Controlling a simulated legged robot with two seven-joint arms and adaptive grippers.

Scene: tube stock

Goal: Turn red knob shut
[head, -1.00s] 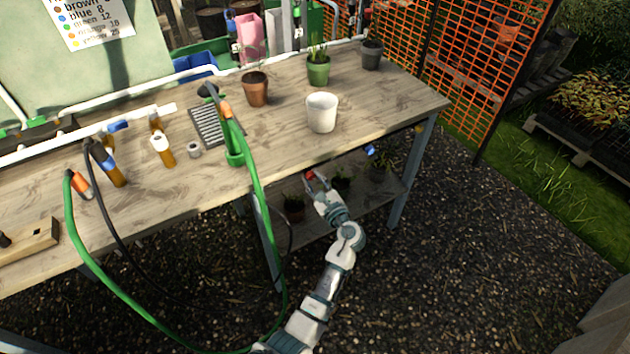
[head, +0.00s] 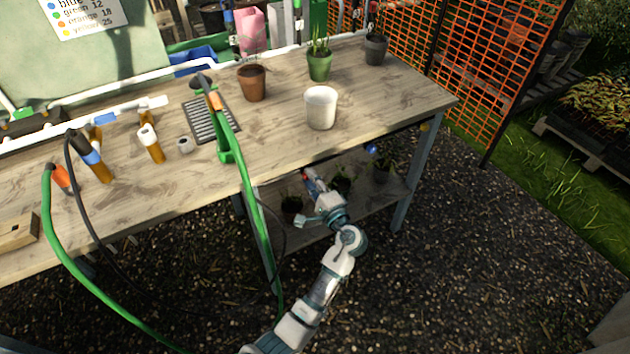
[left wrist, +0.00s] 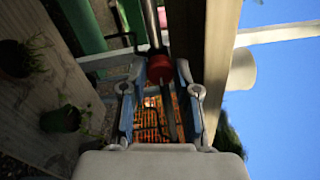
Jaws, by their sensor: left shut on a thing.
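The red knob (left wrist: 160,68) shows in the left wrist view, on a metal pipe, with the tips of my left gripper (left wrist: 161,76) on either side of it. My left gripper is shut on it. In the head view my left gripper (head: 312,184) reaches under the bench's front edge, and only a bit of the red knob (head: 306,173) shows past the fingers. I cannot tell how far the knob is turned. My right gripper is not in view.
The wooden bench top (head: 385,95) lies just above the gripper, with a white pot (head: 321,108) near its edge. A blue knob (head: 371,149) is to the right under the edge. A lower shelf (head: 330,222) holds small plants. A green hose (head: 256,215) hangs to the left.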

